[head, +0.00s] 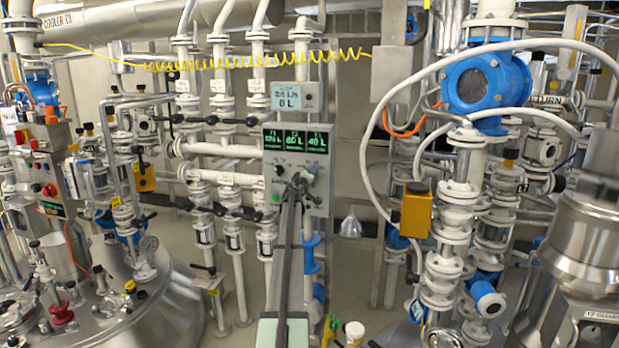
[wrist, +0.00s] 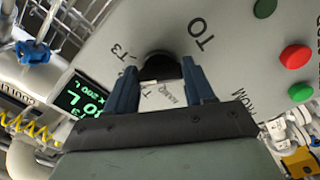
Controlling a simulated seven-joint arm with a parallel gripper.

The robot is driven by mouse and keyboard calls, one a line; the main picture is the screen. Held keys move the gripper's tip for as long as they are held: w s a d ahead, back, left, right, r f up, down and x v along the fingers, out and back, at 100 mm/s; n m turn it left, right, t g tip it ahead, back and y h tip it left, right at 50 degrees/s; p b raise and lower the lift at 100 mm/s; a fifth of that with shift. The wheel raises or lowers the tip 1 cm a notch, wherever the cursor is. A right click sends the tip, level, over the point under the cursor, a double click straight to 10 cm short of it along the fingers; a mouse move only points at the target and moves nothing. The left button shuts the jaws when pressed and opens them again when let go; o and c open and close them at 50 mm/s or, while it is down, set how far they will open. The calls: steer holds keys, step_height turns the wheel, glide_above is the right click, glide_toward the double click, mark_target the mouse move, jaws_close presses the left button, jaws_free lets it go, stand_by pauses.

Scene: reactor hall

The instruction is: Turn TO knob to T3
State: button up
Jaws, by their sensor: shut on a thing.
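The black TO knob (wrist: 160,66) is in the wrist view on a light grey control panel (wrist: 240,50). The printed "TO" label stands beside it at upper right, and the "T3" label is to its left. My gripper (wrist: 164,82) has its two blue fingers on either side of the knob, shut on it. The knob's pointer is hidden, so its setting cannot be read. In the head view the control panel (head: 318,190) hangs in the middle, and my gripper (head: 298,184) reaches its lower part, where the knob is too small to make out.
A green-lit display (head: 297,140) for T1, T2 and T3 is on the panel, with a small flow readout (head: 295,97) above. Pipes and valves stand around the panel.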

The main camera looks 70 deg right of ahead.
steer(key=m, duration=0.5)
steer(key=shift+m, duration=0.3)
stand_by(0.5)
steer(key=o, duration=1)
steer(key=shift+o, duration=0.2)
steer(key=a, duration=1.4)
steer(key=shift+d, duration=0.1)
